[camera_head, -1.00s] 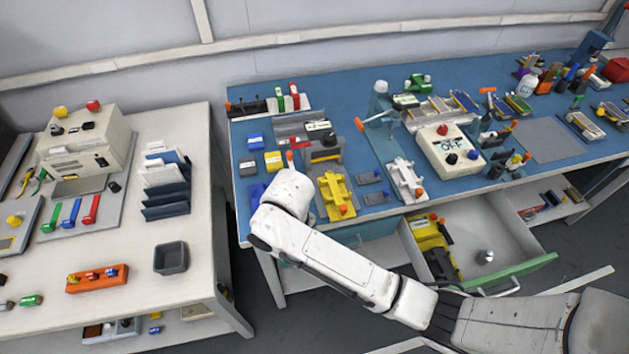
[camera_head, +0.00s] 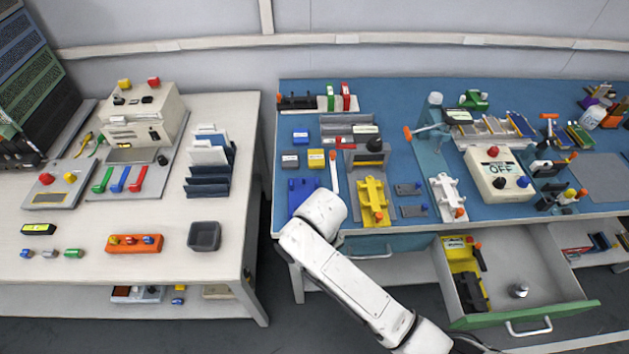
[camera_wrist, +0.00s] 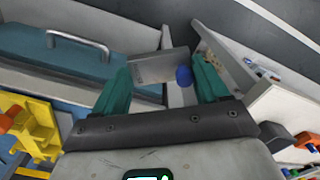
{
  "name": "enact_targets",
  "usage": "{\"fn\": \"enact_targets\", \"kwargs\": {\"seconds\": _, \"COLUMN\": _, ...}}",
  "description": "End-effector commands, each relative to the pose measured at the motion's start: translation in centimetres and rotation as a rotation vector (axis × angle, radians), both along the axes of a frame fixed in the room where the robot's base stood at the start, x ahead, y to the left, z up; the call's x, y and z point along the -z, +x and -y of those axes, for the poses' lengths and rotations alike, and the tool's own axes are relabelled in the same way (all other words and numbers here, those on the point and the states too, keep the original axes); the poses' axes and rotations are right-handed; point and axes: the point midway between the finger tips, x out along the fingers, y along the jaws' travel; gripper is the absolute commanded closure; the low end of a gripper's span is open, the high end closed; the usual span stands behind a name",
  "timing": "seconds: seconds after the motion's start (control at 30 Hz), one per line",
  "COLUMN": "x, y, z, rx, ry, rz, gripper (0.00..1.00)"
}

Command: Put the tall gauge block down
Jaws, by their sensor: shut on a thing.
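In the head view my white arm reaches the front edge of the blue-topped bench (camera_head: 420,223), left of the open drawer. My gripper and the block are hidden there behind my wrist.
A yellow fixture (camera_head: 373,203), a blue block (camera_head: 301,193) and a white fixture (camera_head: 447,197) stand near the bench's front edge. The drawer (camera_head: 560,275) stands open at right. A white table (camera_head: 180,230) with a dark grey bin (camera_head: 204,236) stands left, across a gap.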

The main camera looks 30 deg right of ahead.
Motion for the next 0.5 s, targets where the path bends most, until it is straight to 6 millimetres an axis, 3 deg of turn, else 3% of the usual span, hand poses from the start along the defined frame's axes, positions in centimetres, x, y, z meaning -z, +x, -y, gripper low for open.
{"fn": "enact_targets", "kwargs": {"seconds": 0.5, "x": 2.2, "y": -2.6, "z": 0.0, "rx": 0.013, "ry": 0.004, "rz": -0.001, "gripper": 0.69}}
